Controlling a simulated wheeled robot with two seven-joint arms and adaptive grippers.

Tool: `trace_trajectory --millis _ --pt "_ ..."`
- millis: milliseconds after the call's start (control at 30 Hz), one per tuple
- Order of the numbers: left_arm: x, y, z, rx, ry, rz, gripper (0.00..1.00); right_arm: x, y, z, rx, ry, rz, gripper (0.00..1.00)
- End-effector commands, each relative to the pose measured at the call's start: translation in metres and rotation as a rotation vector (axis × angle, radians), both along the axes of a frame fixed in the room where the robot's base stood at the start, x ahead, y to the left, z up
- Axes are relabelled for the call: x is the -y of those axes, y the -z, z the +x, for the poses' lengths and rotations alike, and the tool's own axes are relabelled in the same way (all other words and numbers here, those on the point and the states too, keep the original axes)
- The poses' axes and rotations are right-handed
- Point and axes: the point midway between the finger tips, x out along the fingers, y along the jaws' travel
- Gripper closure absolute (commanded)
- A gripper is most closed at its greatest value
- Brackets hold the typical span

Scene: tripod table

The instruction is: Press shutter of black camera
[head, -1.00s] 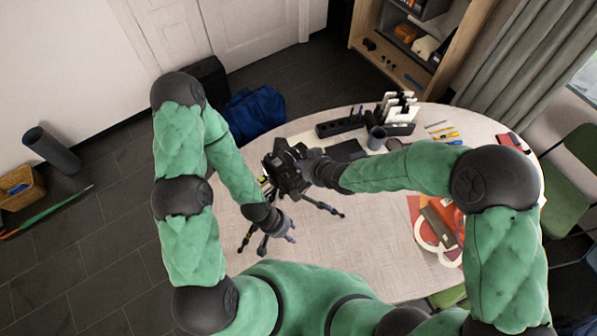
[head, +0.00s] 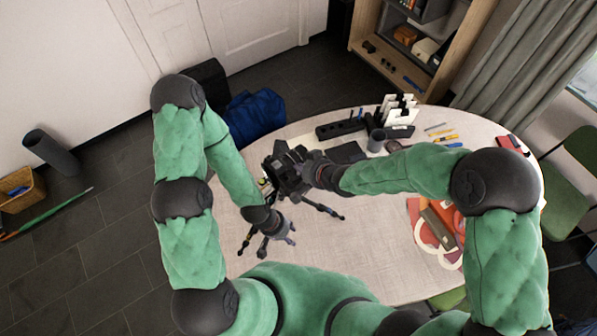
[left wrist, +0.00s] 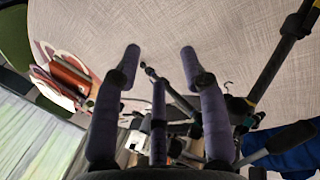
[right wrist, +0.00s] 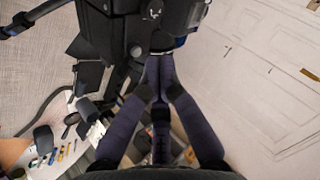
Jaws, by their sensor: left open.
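The black camera (head: 284,166) sits on a tripod (head: 265,243) that stands on the round table. My right gripper (head: 308,168) is at the camera's right side in the head view. In the right wrist view my right gripper (right wrist: 160,75) has its fingertips together, right at the edge of the black camera body (right wrist: 140,30). The shutter button cannot be made out, and contact cannot be told. My left gripper (head: 288,230) is low beside the tripod legs. In the left wrist view my left gripper (left wrist: 160,58) is open and empty, with a tripod leg (left wrist: 275,72) to the right.
The round table (head: 345,265) holds a dark cup (head: 376,140), a black organizer (head: 340,129), pens (head: 445,138) and red-and-white items (head: 437,232) at the right. A blue bag (head: 255,117) lies on the floor behind. The table's front middle is clear.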

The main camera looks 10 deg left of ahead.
Motion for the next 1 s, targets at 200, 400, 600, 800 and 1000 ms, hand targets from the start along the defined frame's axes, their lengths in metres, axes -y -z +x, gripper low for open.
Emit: trace_trajectory --millis 200,400,600,800,1000 --pt "0.0000 0.0000 0.0000 0.000 0.000 0.000 0.57 0.0000 0.0000 0.0000 0.000 0.000 0.000 1.00" --pt "0.0000 0.0036 0.0000 0.000 0.000 0.000 0.57 0.0000 0.0039 -0.0003 -0.001 -0.001 0.000 1.00" --pt "0.0000 0.0087 -0.0001 0.000 0.000 0.000 0.57 -0.0001 0.0095 -0.0006 -0.001 -0.001 0.000 1.00" --pt "0.0000 0.0078 -0.0001 0.000 0.000 0.000 0.57 0.0000 0.0084 -0.0003 0.000 0.000 0.000 1.00" --pt "0.0000 0.0083 0.0000 0.000 0.000 0.000 0.57 0.0000 0.0089 -0.0002 0.000 0.000 0.000 1.00"
